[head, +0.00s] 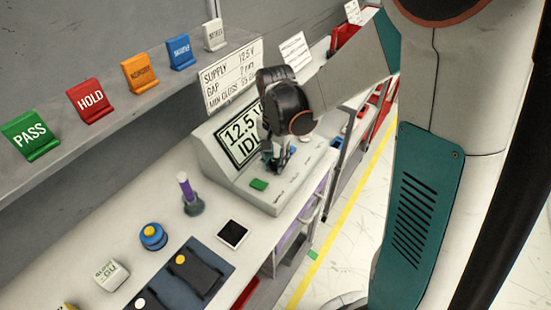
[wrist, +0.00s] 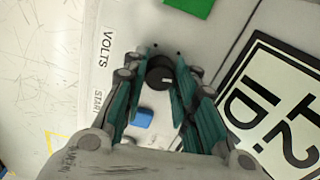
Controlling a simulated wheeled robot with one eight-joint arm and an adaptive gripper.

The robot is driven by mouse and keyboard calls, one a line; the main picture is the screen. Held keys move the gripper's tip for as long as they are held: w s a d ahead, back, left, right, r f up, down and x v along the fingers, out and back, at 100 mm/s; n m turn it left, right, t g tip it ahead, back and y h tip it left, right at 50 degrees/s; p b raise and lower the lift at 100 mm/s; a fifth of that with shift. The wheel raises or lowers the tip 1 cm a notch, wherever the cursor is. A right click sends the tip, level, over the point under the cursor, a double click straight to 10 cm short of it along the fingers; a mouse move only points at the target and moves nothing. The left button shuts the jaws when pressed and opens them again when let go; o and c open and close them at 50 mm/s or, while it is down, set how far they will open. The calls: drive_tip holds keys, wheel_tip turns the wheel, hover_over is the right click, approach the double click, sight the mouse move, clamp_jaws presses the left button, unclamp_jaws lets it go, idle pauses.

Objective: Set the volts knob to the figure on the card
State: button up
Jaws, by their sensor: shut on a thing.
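The black volts knob (wrist: 160,72) shows in the wrist view between the fingertips, with a pale mark on it; the label VOLTS is printed beside it. My gripper (wrist: 161,77) is shut on the knob from above. The console display (head: 240,136) reads 12.5 on top, with ID and hidden letters below. The card (head: 232,76) on the back ledge has a SUPPLY line that appears to read 12.5 V; its small print is blurred.
A blue button (wrist: 143,117) is close to the fingers, near the START label.

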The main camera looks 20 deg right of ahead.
sight(275, 161)
drive_tip(key=shift+m, duration=1.2)
drive_tip(key=o, duration=1.1)
wheel_tip(275, 161, up, 12)
